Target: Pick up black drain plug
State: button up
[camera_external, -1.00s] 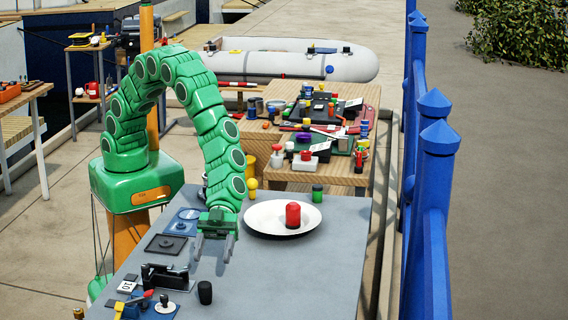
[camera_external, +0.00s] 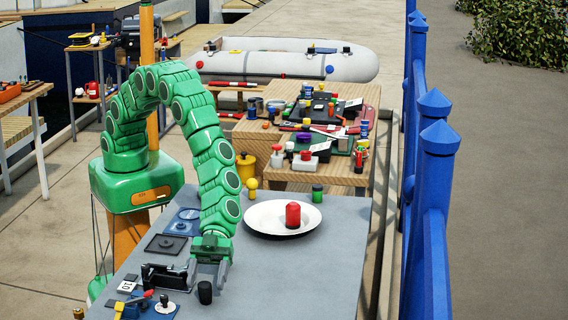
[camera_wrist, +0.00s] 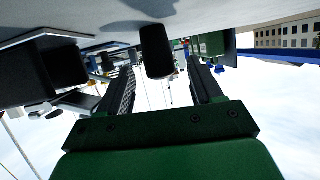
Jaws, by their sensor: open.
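The black drain plug (camera_external: 205,293), a small dark cylinder, stands upright on the grey table near its front. My gripper (camera_external: 207,275) is open and empty, low over the table just behind the plug. In the wrist view, which is upside down, the plug (camera_wrist: 156,50) shows between the two open fingers (camera_wrist: 160,72), near their tips. I see no finger touching it. I cannot tell how far it sits between them.
A black holder (camera_external: 163,277) stands close left of my gripper. Left of the plug is a white-based knob (camera_external: 165,305). A white plate (camera_external: 262,221) bears a red cylinder (camera_external: 293,215) farther back. The grey table (camera_external: 300,280) is clear to the right.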

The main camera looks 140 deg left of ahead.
jog(key=c, duration=1.1)
